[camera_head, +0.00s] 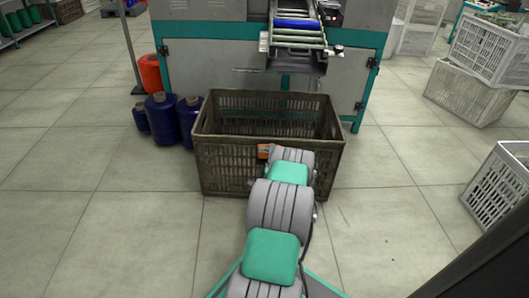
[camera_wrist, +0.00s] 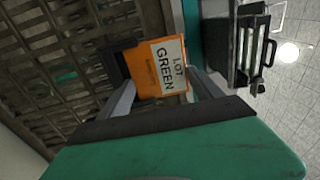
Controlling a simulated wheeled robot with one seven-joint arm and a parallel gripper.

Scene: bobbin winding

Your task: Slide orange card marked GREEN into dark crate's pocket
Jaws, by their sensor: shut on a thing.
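The orange card (camera_wrist: 172,80) has a white panel reading "LOT GREEN" in the wrist view. My gripper (camera_wrist: 160,88) is shut on it, a finger at either side. In the head view a small orange bit of the card (camera_head: 263,151) shows at the front wall of the dark crate (camera_head: 222,168), beside my arm, which hides most of the card and my gripper. The crate's slatted wall (camera_wrist: 45,65) fills the left of the wrist view. A dark flat piece (camera_wrist: 112,68) shows behind the card's left edge; I cannot tell whether it is the pocket or whether the card touches it.
The crate stands on the tiled floor before a grey and teal machine (camera_head: 210,65) with a roller chute (camera_head: 299,35). Blue bobbins (camera_head: 190,120) and a red one (camera_head: 150,73) stand left of the crate. Pale crates (camera_head: 470,92) stand at the right.

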